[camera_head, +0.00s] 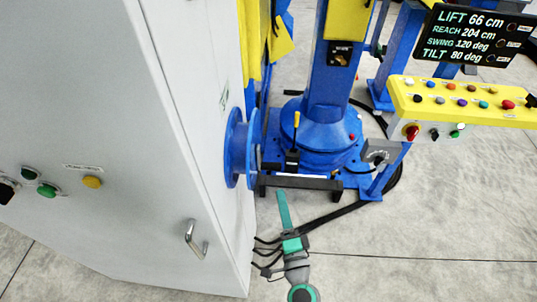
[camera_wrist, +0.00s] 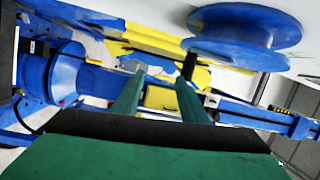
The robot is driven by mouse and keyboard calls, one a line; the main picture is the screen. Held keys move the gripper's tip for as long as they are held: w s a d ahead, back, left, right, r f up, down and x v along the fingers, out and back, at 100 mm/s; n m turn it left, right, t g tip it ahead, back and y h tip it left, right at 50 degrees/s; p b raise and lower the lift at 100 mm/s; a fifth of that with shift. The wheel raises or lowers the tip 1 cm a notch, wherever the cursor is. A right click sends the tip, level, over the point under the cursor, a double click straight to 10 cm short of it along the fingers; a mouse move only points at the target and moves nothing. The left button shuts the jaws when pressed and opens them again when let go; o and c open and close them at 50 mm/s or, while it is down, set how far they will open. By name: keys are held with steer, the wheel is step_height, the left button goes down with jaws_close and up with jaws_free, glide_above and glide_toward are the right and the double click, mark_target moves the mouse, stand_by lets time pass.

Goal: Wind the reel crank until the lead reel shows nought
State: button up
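The blue flanged reel (camera_head: 240,148) is mounted on the right side of the grey cabinet. It also shows at the upper right of the wrist view (camera_wrist: 245,38). A short black peg (camera_wrist: 190,65), perhaps the crank's handle, stands below the reel's left edge, close to my right fingertip in the picture; I cannot tell whether they touch. My gripper (camera_wrist: 160,78) has its two green fingers apart, with nothing clearly held between them. In the head view my gripper (camera_head: 283,205) is below and right of the reel. No reel reading is legible.
The grey cabinet (camera_head: 150,150) with a handle fills the left. The blue positioner column (camera_head: 325,90) stands behind the reel. A yellow button panel (camera_head: 455,102) and a display board (camera_head: 473,37) are at right. Black cables cross the floor; the floor at lower right is clear.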

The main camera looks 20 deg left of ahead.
steer(key=w+a+r+y, duration=0.3)
steer(key=w+a+r, duration=0.4)
steer(key=w, duration=0.3)
steer(key=shift+a+r, duration=0.25)
steer(key=shift+a, duration=0.45)
jaws_close()
